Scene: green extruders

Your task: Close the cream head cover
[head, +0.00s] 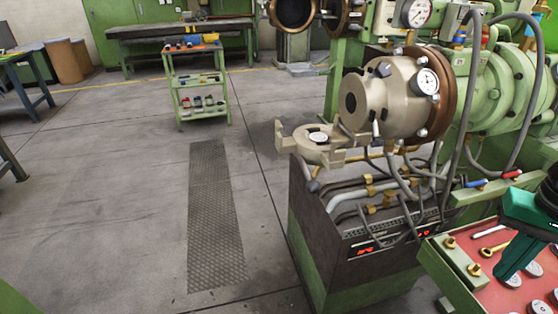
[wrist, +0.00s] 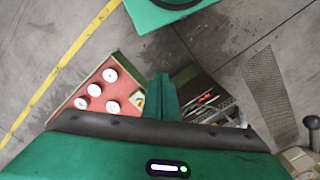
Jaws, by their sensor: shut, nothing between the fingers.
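The cream head cover (head: 318,150) stands swung out to the left of the cream extruder head (head: 385,95) in the head view. It sits apart from the head's round front, so it is open. A dark knob (head: 313,186) shows at its lower front. A cream part with a dark knob (wrist: 312,122), likely the cover, shows at the right edge of the wrist view. My gripper (head: 508,278) is at the right edge, over the red tray and well away from the cover. In the wrist view, its teal fingers (wrist: 162,100) are shut and empty.
The red tray (head: 460,270) with wrenches and white round pieces is at the lower right; it also shows in the wrist view (wrist: 88,95). A dark control box (head: 345,235) with pipes stands below the cover. A green cart (head: 200,85) is farther back.

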